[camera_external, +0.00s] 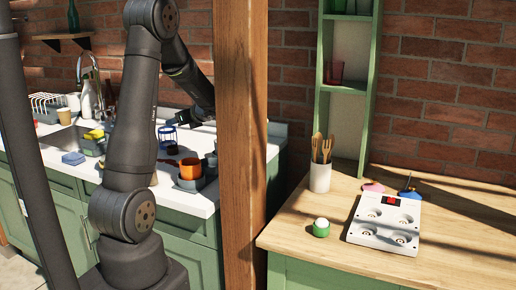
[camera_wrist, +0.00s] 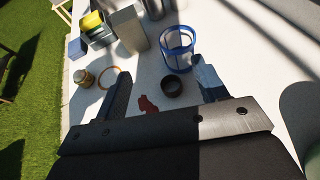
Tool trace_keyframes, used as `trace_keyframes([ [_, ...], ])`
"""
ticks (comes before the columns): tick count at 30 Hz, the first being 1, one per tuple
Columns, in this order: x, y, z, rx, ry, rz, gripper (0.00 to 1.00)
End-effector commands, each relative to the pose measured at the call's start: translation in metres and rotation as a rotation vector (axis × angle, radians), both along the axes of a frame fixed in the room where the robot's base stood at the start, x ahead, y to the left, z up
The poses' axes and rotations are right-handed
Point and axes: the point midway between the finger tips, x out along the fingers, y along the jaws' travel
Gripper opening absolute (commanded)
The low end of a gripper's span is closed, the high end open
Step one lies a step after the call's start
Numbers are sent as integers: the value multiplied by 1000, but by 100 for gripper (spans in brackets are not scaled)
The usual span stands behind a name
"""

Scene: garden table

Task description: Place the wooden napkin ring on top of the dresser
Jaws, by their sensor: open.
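A dark brown ring (camera_wrist: 172,87), which looks like the wooden napkin ring, lies on the white counter in the wrist view. My gripper (camera_wrist: 163,68) is open, with one dark finger on each side of the ring's area and nothing held. The ring appears below the fingers, nearer the right one; the exact height gap cannot be told. In the external view, my arm reaches over the sink counter and its end is partly hidden by the wooden post. A green cabinet with a wooden top (camera_external: 450,245), likely the dresser, stands at the right.
A blue wire basket (camera_wrist: 178,48), a thin tan hoop (camera_wrist: 115,78), a jar (camera_wrist: 83,78) and a red piece (camera_wrist: 147,103) surround the ring. A wooden post (camera_external: 240,130) stands between the counters.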

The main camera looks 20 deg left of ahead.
Motion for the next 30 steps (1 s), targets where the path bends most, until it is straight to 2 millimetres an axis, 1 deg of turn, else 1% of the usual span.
trace_keyframes([
  [1, 0, 0, -9, 0, 2, 0, 66],
  [5, 0, 0, -21, -1, -1, 2, 66],
  [8, 0, 0, -34, -2, -1, 3, 66],
  [15, -1, 0, -79, -3, 0, 4, 66],
  [18, -1, 0, -94, -3, -1, 4, 66],
  [20, -1, 0, -100, -3, -3, 4, 66],
  [22, 1, 8, -101, -3, -5, 7, 66],
  [26, 3, 14, -104, -3, -5, 5, 66],
  [29, 5, 25, -109, -4, -5, 7, 66],
  [30, 7, 31, -111, -3, -4, 9, 66],
])
